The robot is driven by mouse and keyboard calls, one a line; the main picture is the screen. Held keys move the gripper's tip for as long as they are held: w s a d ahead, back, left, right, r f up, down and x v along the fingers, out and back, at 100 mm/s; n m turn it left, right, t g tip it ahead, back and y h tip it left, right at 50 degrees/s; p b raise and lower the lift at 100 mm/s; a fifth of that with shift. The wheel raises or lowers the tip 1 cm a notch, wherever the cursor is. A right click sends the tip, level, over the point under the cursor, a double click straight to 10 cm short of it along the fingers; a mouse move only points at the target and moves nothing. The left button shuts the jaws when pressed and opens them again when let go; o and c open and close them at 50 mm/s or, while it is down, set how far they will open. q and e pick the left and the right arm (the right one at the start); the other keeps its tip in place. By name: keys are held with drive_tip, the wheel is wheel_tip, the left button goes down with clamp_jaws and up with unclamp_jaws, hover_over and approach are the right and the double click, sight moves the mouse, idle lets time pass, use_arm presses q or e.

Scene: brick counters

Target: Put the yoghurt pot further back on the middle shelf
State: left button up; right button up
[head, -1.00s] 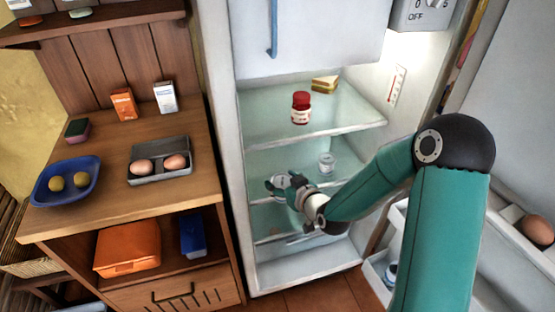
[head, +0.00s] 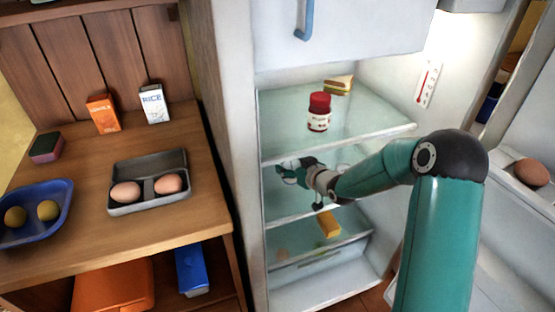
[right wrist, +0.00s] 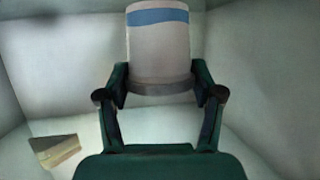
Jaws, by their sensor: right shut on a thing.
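The yoghurt pot (right wrist: 158,45) is white with a blue band. In the right wrist view it stands between the two fingers of my right gripper (right wrist: 159,94), which is shut on it. In the head view my right gripper (head: 292,171) is inside the fridge at the middle shelf (head: 292,214), under the upper glass shelf. There the gripper largely hides the pot, and I cannot tell whether the pot touches the shelf. My left gripper is not in view.
A red-lidded jar (head: 319,112) and a sandwich (head: 338,85) stand on the upper shelf (head: 285,130), above my gripper. A yellow block (head: 328,224) shows lower in the fridge. The fridge's left wall (head: 235,150) is close to my gripper. A wooden counter (head: 190,222) stands left.

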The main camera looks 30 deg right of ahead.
drive_tip(key=w, duration=0.8)
drive_tip(key=shift+w+d, duration=0.15)
drive_tip(key=shift+w, duration=0.1)
drive_tip(key=shift+f, duration=1.7)
drive_tip(key=shift+f, duration=0.2)
drive_tip(key=o, duration=1.3)
drive_tip(key=shift+r, duration=0.1)
drive_tip(key=shift+o, duration=0.2)
drive_tip(key=shift+s+r, duration=0.1)
drive_tip(key=shift+r, duration=0.05)
